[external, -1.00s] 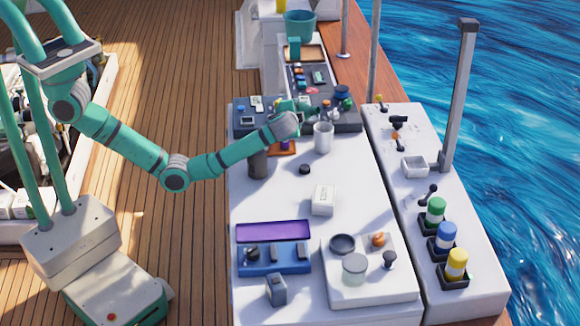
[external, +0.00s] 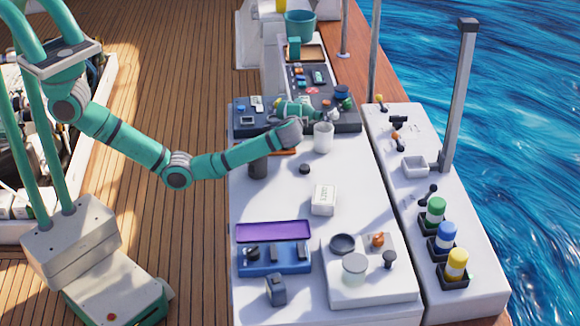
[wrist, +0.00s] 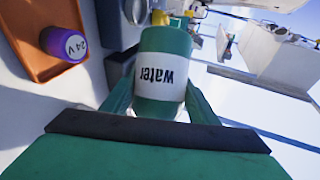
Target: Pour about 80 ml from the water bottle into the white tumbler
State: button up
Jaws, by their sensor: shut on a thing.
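The water bottle (wrist: 162,62) is green with a white "water" label that reads upside down in the wrist view. My gripper (wrist: 158,98) is shut on the bottle, one finger on each side. In the external view the small teal bottle (external: 297,109) is partly hidden by my wrist, and its exact tilt is hard to judge. The white tumbler (external: 323,138) stands upright on the white counter, just right of my wrist and nearer the camera than the bottle. Its inside cannot be made out.
An orange tray (wrist: 38,45) with a purple "24 V" cylinder (wrist: 66,45) lies beside the bottle. A dark cylinder (external: 258,168) stands left of the tumbler. A black knob (external: 305,169) and white box (external: 324,199) are nearer. Cluttered dark panels lie behind.

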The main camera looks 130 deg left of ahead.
jog(key=shift+r+m, duration=0.3)
jog(key=shift+r, duration=0.1)
jog(key=shift+s, duration=0.4)
dwell(0.4)
jog(key=shift+s+r+m+g, duration=0.15)
jog(key=shift+r+m+g, duration=0.15)
jog(key=shift+r+g, duration=0.1)
dwell(1.4)
jog(key=shift+f, duration=0.1)
jog(key=shift+s+d+f+n+t, duration=0.1)
jog(key=shift+f+n+t, duration=0.3)
jog(key=shift+f+n, duration=0.15)
jog(key=shift+s+f+n+t, duration=0.2)
jog(key=shift+n+t, duration=0.2)
jog(key=shift+n, duration=0.05)
jog(key=shift+s+r, duration=0.1)
jog(key=shift+s, duration=0.05)
jog(key=shift+n+t, duration=0.4)
jog(key=shift+n, duration=0.2)
dwell(0.7)
